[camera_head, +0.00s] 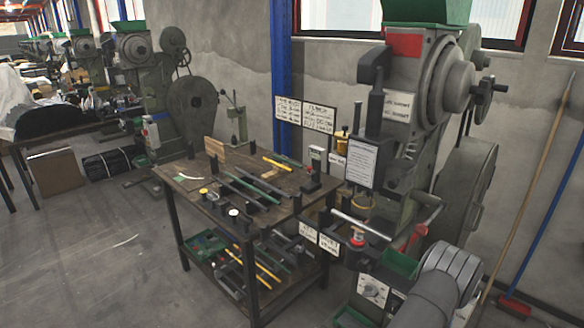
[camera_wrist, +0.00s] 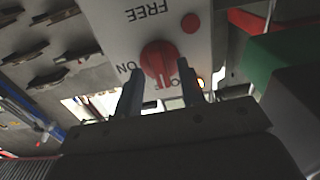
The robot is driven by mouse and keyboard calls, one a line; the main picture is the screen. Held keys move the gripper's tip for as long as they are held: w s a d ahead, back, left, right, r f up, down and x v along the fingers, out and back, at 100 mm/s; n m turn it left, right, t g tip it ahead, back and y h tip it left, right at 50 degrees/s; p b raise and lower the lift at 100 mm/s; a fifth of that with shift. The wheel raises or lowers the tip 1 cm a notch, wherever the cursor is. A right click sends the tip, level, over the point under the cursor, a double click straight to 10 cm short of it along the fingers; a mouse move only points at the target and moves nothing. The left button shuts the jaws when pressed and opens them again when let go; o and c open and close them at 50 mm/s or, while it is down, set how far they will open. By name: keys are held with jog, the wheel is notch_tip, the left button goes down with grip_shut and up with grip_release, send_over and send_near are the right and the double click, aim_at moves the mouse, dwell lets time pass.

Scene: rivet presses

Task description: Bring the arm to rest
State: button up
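In the wrist view, my gripper (camera_wrist: 162,78) has its two fingers apart, one on each side of the lower part of a red rotary knob (camera_wrist: 158,60). The knob sits on a pale panel (camera_wrist: 118,20) with the words FREE, ON and one partly hidden word, seen upside down or tilted. A gap shows between the right finger and the knob; whether the left finger touches it I cannot tell. In the head view, my arm (camera_head: 435,295) reaches in at the lower right, and my gripper's fingers cannot be made out there.
A green rivet press (camera_head: 415,150) with a flywheel stands close to my arm. A workbench (camera_head: 215,180) with several tools is left of it. A broom (camera_head: 515,305) leans at the right wall. Open floor (camera_head: 110,260) lies at the left.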

jog(key=m, duration=0.9)
jog(key=shift+w+d, duration=0.15)
jog(key=shift+m, duration=0.3)
dwell(0.5)
jog(key=s+a+n, duration=0.9)
jog(key=s+a, duration=0.3)
jog(key=x, duration=1.7)
jog(key=shift+w+d+r, duration=0.15)
jog(key=shift+w+d, duration=0.1)
jog(key=shift+d, duration=0.05)
jog(key=shift+c, duration=0.5)
